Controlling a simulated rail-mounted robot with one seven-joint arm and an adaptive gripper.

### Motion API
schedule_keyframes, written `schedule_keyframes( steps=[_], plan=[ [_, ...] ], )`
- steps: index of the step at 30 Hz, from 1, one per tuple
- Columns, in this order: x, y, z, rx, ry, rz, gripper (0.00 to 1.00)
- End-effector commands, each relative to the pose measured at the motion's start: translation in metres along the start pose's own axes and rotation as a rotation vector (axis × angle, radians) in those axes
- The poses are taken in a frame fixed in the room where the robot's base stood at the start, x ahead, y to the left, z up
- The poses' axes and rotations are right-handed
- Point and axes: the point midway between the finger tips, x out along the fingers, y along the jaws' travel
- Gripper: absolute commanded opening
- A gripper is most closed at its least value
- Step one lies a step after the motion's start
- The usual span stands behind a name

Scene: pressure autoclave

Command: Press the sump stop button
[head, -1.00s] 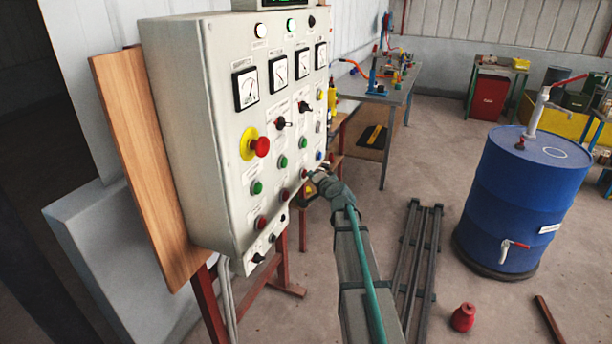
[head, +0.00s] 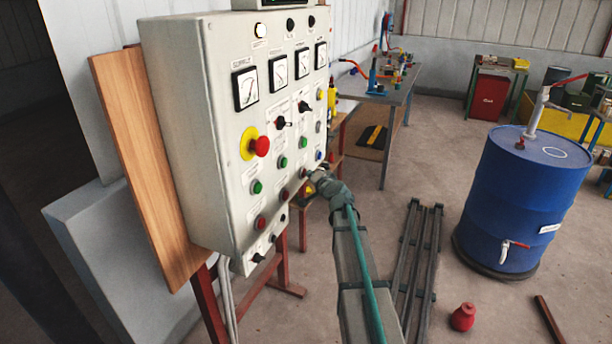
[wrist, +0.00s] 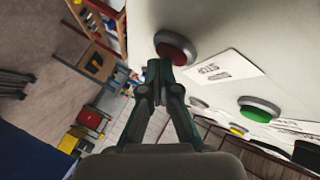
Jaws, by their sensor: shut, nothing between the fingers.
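The control panel (head: 188,130) is a pale box with meters, knobs and rows of green and red buttons. A red button (head: 303,172) sits at the far end of its lower red row. My gripper (head: 315,177) is at that button. In the wrist view the red button (wrist: 172,46) has a grey ring and a label (wrist: 225,70) beside it that seems to read STOP; its other word is unclear. My gripper (wrist: 160,68) is shut and empty, its fingertips at the button's rim. I cannot tell whether they touch it.
A green button (wrist: 259,112) lies near the red one. A red-and-yellow emergency stop (head: 260,146) juts out from the panel. A blue drum (head: 522,195) stands at the right, a workbench (head: 385,90) behind. A red bottle-like object (head: 463,317) is on the floor.

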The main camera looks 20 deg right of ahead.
Motion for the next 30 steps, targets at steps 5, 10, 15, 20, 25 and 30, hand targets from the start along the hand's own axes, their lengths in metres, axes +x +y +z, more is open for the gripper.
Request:
schedule_keyframes(
  steps=[5, 10, 15, 20, 25, 30],
  plan=[
    [-0.005, 0.006, -0.002, 0.0, 0.0, 0.0, 0.0],
    [-0.011, 0.009, -0.007, 0.0, 0.0, 0.0, 0.0],
    [-0.012, 0.008, -0.008, 0.0, 0.0, 0.0, 0.0],
    [-0.011, 0.008, -0.008, 0.0, 0.0, 0.0, 0.0],
    [-0.015, 0.012, -0.01, 0.0, 0.0, 0.0, 0.0],
    [-0.024, 0.02, -0.016, 0.0, 0.002, 0.0, 0.0]
  ],
)
